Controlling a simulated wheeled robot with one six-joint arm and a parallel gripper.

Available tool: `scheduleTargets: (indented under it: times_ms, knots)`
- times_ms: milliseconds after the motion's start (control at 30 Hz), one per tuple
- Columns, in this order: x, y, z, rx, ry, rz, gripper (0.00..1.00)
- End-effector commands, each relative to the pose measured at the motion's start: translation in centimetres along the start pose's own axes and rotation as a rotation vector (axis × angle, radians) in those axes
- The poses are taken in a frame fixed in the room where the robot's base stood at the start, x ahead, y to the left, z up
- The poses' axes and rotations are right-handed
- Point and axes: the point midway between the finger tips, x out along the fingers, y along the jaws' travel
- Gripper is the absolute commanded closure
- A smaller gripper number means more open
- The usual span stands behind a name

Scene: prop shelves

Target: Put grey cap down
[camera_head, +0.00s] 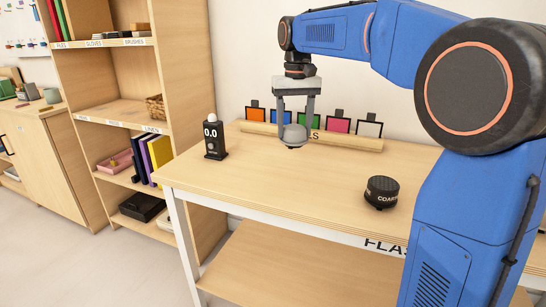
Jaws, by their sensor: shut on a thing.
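My gripper (295,117) points down above the back middle of the wooden table (260,195). Its two grey fingers are shut on a small grey cap (294,136). The cap is held above the table top, in front of the rack of coloured cards, and its underside looks dark. The fingers hide part of its sides.
A black device reading 0.0 (214,138) stands at the table's left. A black round pot (382,192) with lettering stands at the front right. A wooden rack with coloured cards (350,141) runs along the back. The table's middle is clear. A shelf (133,119) stands left.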

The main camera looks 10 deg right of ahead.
Motion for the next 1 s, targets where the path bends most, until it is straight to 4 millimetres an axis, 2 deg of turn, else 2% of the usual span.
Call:
scheduleTargets:
  times_ms: [67,300,567,833,1000]
  knots:
    - [-0.1,0.0,0.0,0.009,-0.002,0.0,0.71]
    - [3.6,0.0,0.1,0.01,-0.003,0.0,0.71]
    - [5.5,0.0,0.0,0.01,-0.001,0.0,0.71]
    - [8.8,0.0,0.1,0.01,-0.002,0.0,0.71]
    - [9.2,0.0,0.1,0.01,-0.001,0.0,0.71]
